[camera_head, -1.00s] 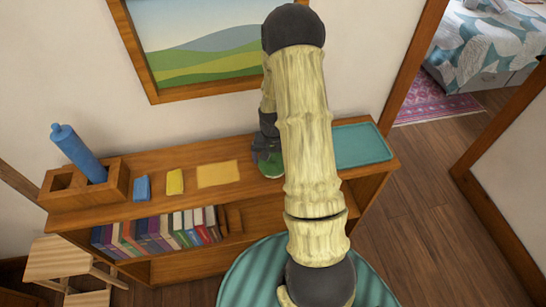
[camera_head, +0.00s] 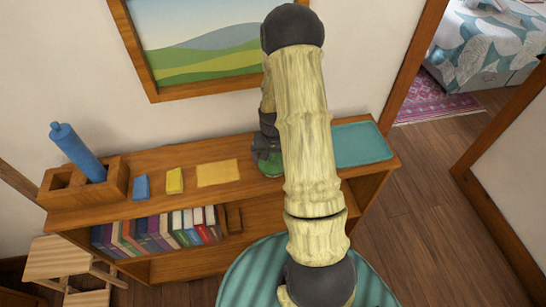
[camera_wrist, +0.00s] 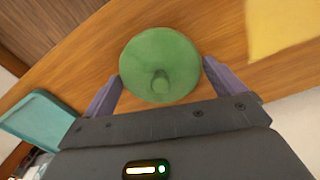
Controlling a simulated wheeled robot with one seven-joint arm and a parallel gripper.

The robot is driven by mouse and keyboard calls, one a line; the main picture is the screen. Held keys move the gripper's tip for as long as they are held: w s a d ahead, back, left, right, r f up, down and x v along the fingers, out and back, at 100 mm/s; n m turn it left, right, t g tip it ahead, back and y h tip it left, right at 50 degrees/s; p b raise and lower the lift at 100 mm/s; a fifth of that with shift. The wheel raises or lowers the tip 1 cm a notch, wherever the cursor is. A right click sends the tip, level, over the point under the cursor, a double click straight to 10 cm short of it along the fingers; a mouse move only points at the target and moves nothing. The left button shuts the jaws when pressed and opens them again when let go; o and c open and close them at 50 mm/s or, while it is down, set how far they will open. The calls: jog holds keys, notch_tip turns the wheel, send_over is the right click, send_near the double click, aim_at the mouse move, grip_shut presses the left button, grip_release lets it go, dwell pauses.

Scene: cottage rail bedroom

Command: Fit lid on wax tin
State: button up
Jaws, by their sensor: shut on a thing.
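The round green lid (camera_wrist: 160,65) with a small knob is between the two fingers of my gripper (camera_wrist: 162,78) in the wrist view. My gripper is shut on it. In the head view, a green part of it (camera_head: 267,166) shows beside my arm, over the top of the wooden shelf (camera_head: 235,196). I cannot make out the wax tin apart from the lid; it may be hidden beneath it. I cannot tell whether the lid touches anything below.
A teal tray (camera_head: 362,144) lies at the shelf's right end. A yellow sheet (camera_head: 218,173), yellow block (camera_head: 175,181), blue block (camera_head: 141,187) and wooden box (camera_head: 112,181) with a blue bottle (camera_head: 77,150) stand to the left. A picture frame (camera_head: 150,80) hangs behind.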

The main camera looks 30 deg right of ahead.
jog(key=o, duration=0.6)
notch_tip(320, 180, up, 17)
jog(key=b, duration=0.3)
jog(key=shift+r, duration=0.2)
dwell(0.6)
jog(key=s+a+f+n+t, duration=0.1)
jog(key=s+a+n, duration=0.5)
jog(key=s+a, duration=0.6)
jog(key=shift+s+a+f+t, duration=0.2)
jog(key=shift+a+f+t, duration=0.05)
jog(key=shift+a+t, duration=0.55)
